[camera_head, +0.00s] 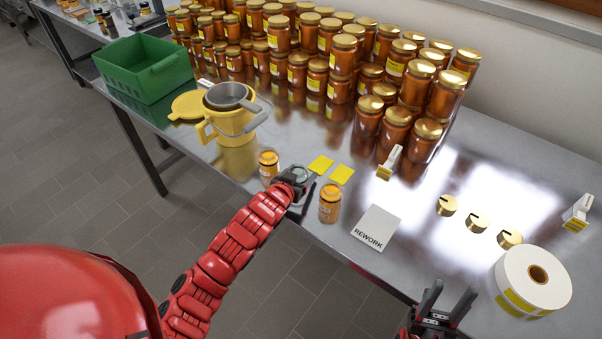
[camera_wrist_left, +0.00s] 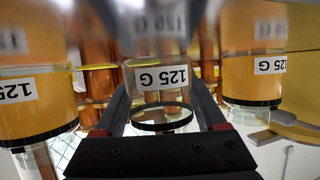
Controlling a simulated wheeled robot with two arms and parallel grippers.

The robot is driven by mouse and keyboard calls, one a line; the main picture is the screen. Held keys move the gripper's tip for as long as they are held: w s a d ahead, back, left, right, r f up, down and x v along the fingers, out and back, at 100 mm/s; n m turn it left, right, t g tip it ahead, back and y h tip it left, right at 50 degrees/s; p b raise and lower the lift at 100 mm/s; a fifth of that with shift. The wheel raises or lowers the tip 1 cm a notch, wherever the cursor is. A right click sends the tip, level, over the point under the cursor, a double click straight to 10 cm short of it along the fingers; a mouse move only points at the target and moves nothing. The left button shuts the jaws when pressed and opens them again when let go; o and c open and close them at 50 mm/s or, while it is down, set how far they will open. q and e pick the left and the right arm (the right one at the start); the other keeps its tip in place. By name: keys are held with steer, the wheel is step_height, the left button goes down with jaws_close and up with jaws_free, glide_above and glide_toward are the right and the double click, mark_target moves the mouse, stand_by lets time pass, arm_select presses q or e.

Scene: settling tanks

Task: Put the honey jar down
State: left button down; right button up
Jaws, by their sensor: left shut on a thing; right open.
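My left gripper (camera_head: 297,181) is at the table's front edge, between two small orange honey jars, one on its left (camera_head: 268,168) and one on its right (camera_head: 330,203). It is shut on a small jar marked 125 G (camera_wrist_left: 160,78). That jar looks clear and empty in the left wrist view, and the gripper mostly hides it in the head view. It is upright, close to the shiny table top; I cannot tell whether it touches. Orange jars stand on both sides of it in the wrist view. My right gripper (camera_head: 446,302) is open and empty at the front edge.
Yellow cards (camera_head: 320,165) lie behind the gripper, and a REWORK card (camera_head: 375,228) lies to the right. A yellow pail (camera_head: 236,128) and a green crate (camera_head: 145,68) stand left. Many large jars (camera_head: 342,60) fill the back. A label roll (camera_head: 535,280) lies right.

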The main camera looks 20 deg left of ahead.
arm_select(q)
jaws_free()
steer(key=shift+f, duration=0.1)
